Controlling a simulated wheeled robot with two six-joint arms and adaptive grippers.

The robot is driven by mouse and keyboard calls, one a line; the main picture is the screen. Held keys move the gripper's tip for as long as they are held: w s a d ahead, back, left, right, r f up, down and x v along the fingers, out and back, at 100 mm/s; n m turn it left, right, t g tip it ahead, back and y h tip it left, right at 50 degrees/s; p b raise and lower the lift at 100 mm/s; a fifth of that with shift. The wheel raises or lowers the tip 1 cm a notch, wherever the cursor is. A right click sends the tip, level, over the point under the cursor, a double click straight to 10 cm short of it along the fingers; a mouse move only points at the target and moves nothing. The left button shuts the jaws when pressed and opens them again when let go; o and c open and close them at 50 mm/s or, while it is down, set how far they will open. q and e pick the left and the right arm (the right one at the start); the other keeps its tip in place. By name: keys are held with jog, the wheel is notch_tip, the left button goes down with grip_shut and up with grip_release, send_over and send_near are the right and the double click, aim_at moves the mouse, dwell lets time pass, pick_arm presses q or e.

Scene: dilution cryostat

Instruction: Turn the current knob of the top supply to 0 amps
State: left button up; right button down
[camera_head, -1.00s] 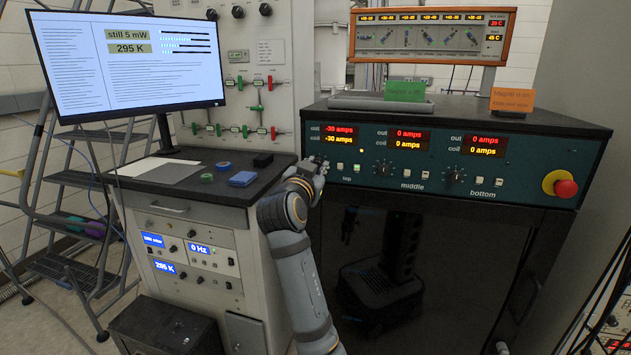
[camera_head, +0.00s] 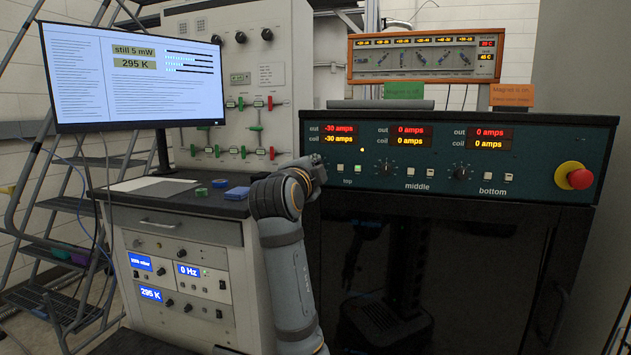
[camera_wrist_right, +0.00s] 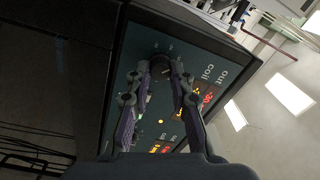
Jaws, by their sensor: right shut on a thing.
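The top supply is the left section of the dark teal panel (camera_head: 455,190). Its red out readout (camera_head: 339,128) and yellow coil readout (camera_head: 338,139) both show -30 amps. My right gripper (camera_head: 316,168) is at the left end of this panel, in front of the top supply's knob, which it hides in the head view. In the right wrist view the fingers (camera_wrist_right: 161,70) are closed around the dark current knob (camera_wrist_right: 162,58), one on each side. My left gripper is not in view.
The middle knob (camera_head: 383,169) and bottom knob (camera_head: 461,172) sit to the right, with small switches between. A red emergency button (camera_head: 579,178) is at the right end. A monitor (camera_head: 130,75) and a bench with tape rolls (camera_head: 220,183) stand left of my arm.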

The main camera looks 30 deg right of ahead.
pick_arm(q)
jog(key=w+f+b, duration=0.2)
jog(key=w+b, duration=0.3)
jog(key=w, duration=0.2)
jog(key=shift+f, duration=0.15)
pick_arm(e)
jog(key=shift+m, duration=4.5)
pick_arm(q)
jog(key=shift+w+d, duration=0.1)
pick_arm(e)
jog(key=c, duration=1.2)
grip_release()
jog(key=shift+w, duration=0.1)
